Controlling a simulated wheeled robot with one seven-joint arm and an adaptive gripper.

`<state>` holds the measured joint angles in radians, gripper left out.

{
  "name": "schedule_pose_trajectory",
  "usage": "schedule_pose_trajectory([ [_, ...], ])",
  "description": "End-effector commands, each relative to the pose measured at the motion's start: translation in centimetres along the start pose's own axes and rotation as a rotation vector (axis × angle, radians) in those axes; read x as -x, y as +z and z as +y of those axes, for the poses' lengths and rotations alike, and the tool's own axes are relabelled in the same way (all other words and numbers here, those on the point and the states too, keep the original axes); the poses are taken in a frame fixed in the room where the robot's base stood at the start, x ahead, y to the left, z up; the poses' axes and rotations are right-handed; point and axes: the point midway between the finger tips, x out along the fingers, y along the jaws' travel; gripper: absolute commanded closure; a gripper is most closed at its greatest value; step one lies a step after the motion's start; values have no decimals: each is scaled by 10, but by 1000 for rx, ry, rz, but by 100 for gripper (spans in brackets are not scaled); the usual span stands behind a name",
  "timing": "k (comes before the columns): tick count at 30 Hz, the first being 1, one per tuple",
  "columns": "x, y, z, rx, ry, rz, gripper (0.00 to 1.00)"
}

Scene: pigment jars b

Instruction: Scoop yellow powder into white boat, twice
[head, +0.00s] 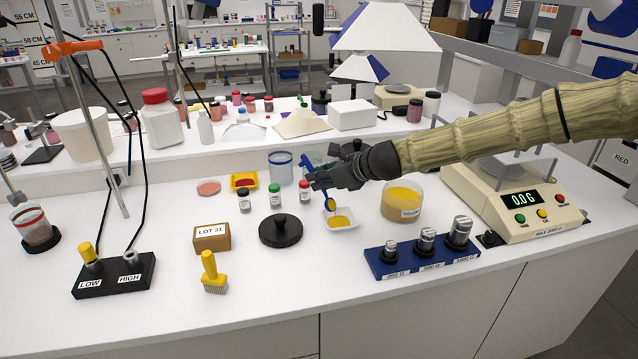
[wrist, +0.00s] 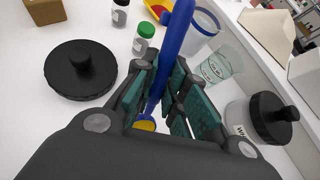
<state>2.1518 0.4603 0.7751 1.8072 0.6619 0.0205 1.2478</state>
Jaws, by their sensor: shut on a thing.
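My gripper (head: 322,181) is shut on the blue handle of a scoop (head: 326,194). In the wrist view the handle (wrist: 176,40) runs down between the teal finger pads (wrist: 158,92). The scoop's bowl holds yellow powder and is just above the white boat (head: 346,228); I cannot tell whether they touch. Yellow powder (head: 341,221) lies in the boat. The open clear jar of yellow powder (head: 403,203) stands to the right of the boat. In the wrist view, only a yellow patch (wrist: 145,125) shows below the fingers, and the boat is mostly hidden.
A black knobbed lid (head: 281,231) lies left of the boat. Small bottles (head: 275,196), a blue-rimmed container (head: 280,168) and a beaker (wrist: 219,65) stand nearby.

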Motion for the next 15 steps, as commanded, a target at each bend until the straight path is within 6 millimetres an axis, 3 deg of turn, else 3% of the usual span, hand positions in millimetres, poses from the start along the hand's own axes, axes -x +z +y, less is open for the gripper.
schedule_pose_trajectory([
  [15,4,-3,-2,-13,-1,-54,100],
])
